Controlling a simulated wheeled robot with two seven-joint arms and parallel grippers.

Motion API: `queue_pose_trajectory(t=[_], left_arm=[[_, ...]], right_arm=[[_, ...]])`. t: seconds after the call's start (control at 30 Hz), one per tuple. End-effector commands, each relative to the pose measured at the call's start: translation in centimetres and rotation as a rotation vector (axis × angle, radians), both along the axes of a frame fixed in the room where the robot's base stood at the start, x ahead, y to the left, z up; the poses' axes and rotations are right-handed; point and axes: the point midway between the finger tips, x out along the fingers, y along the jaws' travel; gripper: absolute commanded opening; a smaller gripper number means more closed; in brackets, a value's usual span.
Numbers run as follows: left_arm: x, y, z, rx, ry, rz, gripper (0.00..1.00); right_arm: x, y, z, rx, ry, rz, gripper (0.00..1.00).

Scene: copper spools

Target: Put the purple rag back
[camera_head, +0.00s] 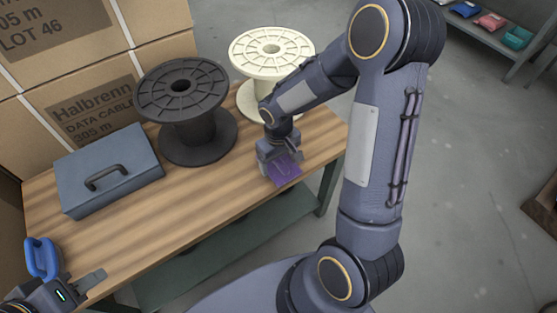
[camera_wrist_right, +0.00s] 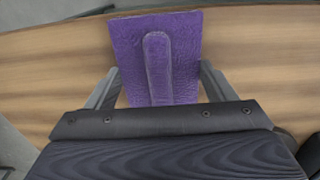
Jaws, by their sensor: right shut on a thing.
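The purple rag (camera_head: 285,172) is at the right end of the wooden table in the head view. In the right wrist view the rag (camera_wrist_right: 186,58) is a flat purple piece with a raised ridge along its middle, between my fingers. My right gripper (camera_head: 280,160) is shut on the rag, pointing down over the table. It also shows in the right wrist view (camera_wrist_right: 158,88). I cannot tell whether the rag touches the tabletop. My left gripper (camera_head: 92,283) is at the lower left, partly cut off by the frame; its opening is unclear.
On the wooden table (camera_head: 185,195) stand a grey-blue case (camera_head: 108,165), a black spool (camera_head: 185,125), a cream spool (camera_head: 270,55) and a blue handled object (camera_head: 42,258). Blue (camera_head: 465,9), red (camera_head: 490,22) and teal (camera_head: 517,37) folded items lie on a grey shelf (camera_head: 470,39).

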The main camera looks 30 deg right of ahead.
Motion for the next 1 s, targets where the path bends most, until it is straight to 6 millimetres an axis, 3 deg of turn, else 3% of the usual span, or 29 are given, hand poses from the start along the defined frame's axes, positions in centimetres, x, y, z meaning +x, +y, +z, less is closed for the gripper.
queue_pose_trajectory(t=[0.27, 0.3, 0.43, 0.77, 0.87, 1.0], left_arm=[[0.0, 0.0, -0.5, 0.0, 0.0, 0.0, 0.36], [0.0, 0.0, -0.3, 0.0, 0.0, 0.0, 0.36], [0.0, 0.0, -0.3, 0.0, 0.0, 0.0, 0.36], [0.0, 0.0, 0.1, 0.0, 0.0, 0.0, 0.36], [0.0, 0.0, 0.5, 0.0, 0.0, 0.0, 0.36], [0.0, 0.0, 1.3, 0.0, 0.0, 0.0, 0.36]], right_arm=[[0.0, 0.0, -0.4, 0.0, 0.0, 0.0, 0.55], [0.0, 0.0, -0.2, 0.0, 0.0, 0.0, 0.82], [0.0, 0.0, -0.2, 0.0, 0.0, 0.0, 0.98], [0.0, 0.0, 0.2, 0.0, -0.001, 0.0, 0.98], [0.1, 0.0, 1.3, 0.0, -0.004, -0.001, 0.98], [0.1, 0.0, 4.1, 0.001, -0.007, 0.001, 0.98]])
